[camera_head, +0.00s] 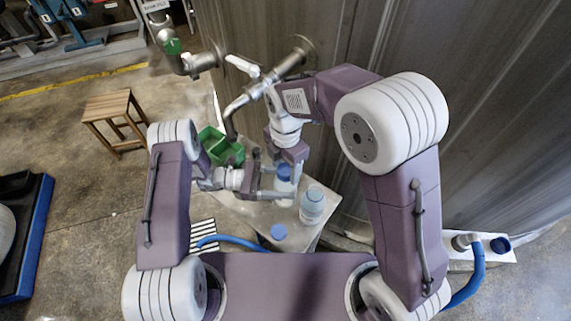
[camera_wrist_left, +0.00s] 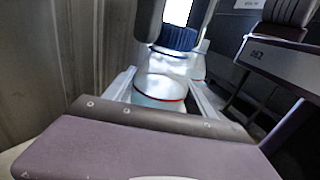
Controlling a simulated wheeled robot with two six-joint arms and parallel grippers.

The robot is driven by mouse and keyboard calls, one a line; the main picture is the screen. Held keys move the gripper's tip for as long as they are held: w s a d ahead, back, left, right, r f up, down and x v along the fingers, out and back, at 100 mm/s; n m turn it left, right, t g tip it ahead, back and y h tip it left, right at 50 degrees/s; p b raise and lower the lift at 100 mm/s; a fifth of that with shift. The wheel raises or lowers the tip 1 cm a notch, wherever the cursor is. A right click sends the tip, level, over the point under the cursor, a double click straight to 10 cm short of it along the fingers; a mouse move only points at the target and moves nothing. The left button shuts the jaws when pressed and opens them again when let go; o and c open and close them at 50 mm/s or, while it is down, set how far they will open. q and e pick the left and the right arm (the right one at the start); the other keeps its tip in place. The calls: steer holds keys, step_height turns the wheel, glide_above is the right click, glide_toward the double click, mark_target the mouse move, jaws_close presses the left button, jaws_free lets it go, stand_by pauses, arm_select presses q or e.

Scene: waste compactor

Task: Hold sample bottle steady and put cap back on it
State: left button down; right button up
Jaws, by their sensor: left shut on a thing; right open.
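The sample bottle (camera_head: 284,186) stands upright at the work table, clear with a red ring in the left wrist view (camera_wrist_left: 160,90). My left gripper (camera_head: 278,181) is shut on its body from the left, one finger on each side. A dark blue ribbed cap (camera_wrist_left: 178,38) is at the bottle's top; it also shows in the head view (camera_head: 284,172). I cannot tell whether it is fully seated. My right gripper (camera_head: 286,163) comes down from above and is open, its fingers on either side of the cap in the left wrist view (camera_wrist_left: 176,16).
A second bottle (camera_head: 312,206) stands close by to the right on the white table (camera_head: 245,208). A loose blue disc, like a cap (camera_head: 278,231), lies near the front. A metal pipe with a tap (camera_head: 262,84) juts from the wall above.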

jaws_close()
steer(key=m, duration=0.8)
steer(key=shift+m, duration=0.3)
steer(key=m, duration=0.6)
steer(key=shift+m, duration=0.4)
steer(key=m, duration=0.6)
steer(key=shift+m, duration=0.4)
steer(key=m, duration=0.9)
steer(key=shift+f+m, duration=0.1)
steer(key=shift+m, duration=0.2)
steer(key=m, duration=0.4)
steer(key=shift+o, duration=0.7)
jaws_free()
